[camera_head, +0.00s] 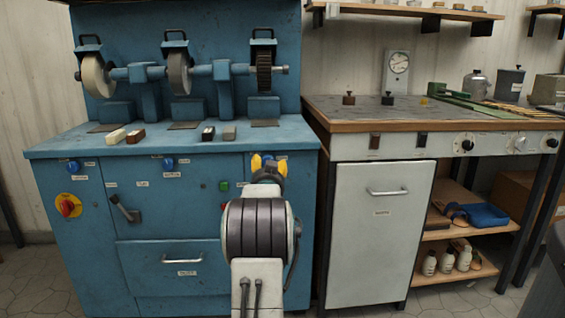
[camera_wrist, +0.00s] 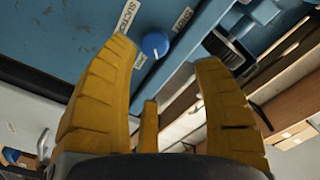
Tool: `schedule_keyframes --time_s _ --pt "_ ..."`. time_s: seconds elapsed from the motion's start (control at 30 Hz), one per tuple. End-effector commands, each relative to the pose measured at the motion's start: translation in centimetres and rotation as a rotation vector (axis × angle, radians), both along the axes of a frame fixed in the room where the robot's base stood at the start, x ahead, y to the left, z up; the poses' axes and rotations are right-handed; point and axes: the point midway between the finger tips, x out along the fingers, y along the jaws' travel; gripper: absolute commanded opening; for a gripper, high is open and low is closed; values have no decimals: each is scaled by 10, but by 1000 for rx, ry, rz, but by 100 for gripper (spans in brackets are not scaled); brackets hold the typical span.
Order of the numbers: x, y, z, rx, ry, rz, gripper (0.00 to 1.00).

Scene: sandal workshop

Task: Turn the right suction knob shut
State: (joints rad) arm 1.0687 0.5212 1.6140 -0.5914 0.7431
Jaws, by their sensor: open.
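The right suction knob (camera_wrist: 155,45) is a round blue knob on the blue machine's front. In the wrist view it lies between and beyond the tips of my gripper (camera_wrist: 166,56), nearer the left finger. A white "SUCTION" label (camera_wrist: 128,15) and another small label (camera_wrist: 182,19) flank it. In the head view my gripper (camera_head: 268,164) is in front of the right part of the machine's panel and mostly hides this knob. The knob's pointer direction cannot be made out.
The blue grinding machine (camera_head: 155,245) carries two other blue knobs, at left (camera_head: 72,166) and middle (camera_head: 168,163), and a red-yellow switch (camera_head: 68,206). A green button (camera_head: 224,186) sits left of my gripper. A wooden-edged bench (camera_head: 330,118) with a white cabinet (camera_head: 375,235) stands at right.

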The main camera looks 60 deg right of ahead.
Motion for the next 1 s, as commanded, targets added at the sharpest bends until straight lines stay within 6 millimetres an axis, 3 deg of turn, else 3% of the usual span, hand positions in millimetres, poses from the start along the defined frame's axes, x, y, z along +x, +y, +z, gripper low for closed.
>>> schedule_keyframes --time_s 0.47,1.0 --pt "3 -6 -7 120 -161 3 61" --pt "26 -48 -7 118 -160 3 61"
